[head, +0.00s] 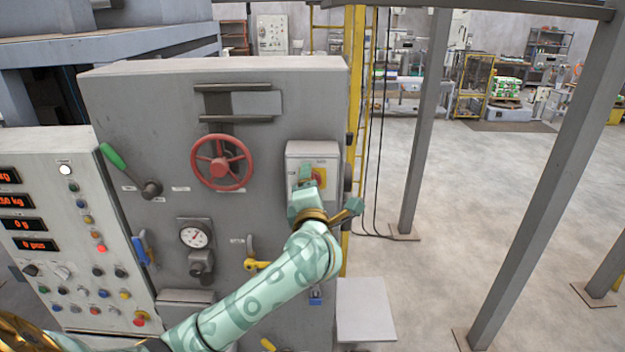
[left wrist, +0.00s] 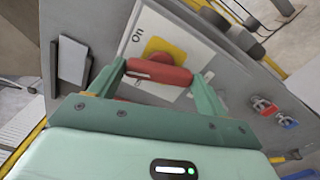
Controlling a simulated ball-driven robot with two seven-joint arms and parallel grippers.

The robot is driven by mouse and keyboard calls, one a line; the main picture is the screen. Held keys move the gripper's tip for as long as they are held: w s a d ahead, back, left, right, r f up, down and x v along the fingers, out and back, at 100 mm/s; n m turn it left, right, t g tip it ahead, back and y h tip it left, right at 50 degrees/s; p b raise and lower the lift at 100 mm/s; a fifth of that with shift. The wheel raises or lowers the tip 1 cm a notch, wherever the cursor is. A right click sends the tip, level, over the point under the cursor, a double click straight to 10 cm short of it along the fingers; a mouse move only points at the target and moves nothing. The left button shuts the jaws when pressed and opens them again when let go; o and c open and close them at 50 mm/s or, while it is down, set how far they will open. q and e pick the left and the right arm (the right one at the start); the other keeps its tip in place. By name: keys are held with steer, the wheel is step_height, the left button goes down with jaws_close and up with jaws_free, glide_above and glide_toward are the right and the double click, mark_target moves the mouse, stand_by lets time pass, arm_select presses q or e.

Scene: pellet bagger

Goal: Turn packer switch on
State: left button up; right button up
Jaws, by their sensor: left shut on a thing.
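The packer switch is a red rotary handle (left wrist: 158,71) on a yellow plate (left wrist: 165,48), set in a light grey box (head: 313,152) on the upper right of the big grey cabinet's front. The word "On" shows beside the yellow plate in the left wrist view. My left gripper (head: 311,180) is at the switch, with one finger at each end of the red handle, shut on it. The gripper hides part of the switch in the head view. I cannot tell which marking the handle points to. My right gripper is not in view.
The grey cabinet (head: 120,90) also carries a red handwheel (head: 219,164), a green-handled lever (head: 113,157), a gauge (head: 193,236) and a yellow valve handle (head: 257,265). A button panel (head: 80,215) stands to the left. Steel posts (head: 425,125) stand to the right on open floor.

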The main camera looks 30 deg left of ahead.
arm_select(q)
steer(key=shift+f+m, duration=0.15)
steer(key=shift+m, duration=1.45)
steer(key=o, duration=1)
steer(key=shift+s+d, duration=0.1)
steer(key=b+v, duration=0.2)
steer(key=v, duration=1.4)
steer(key=shift+s+b, duration=0.15)
steer(key=shift+b, duration=0.25)
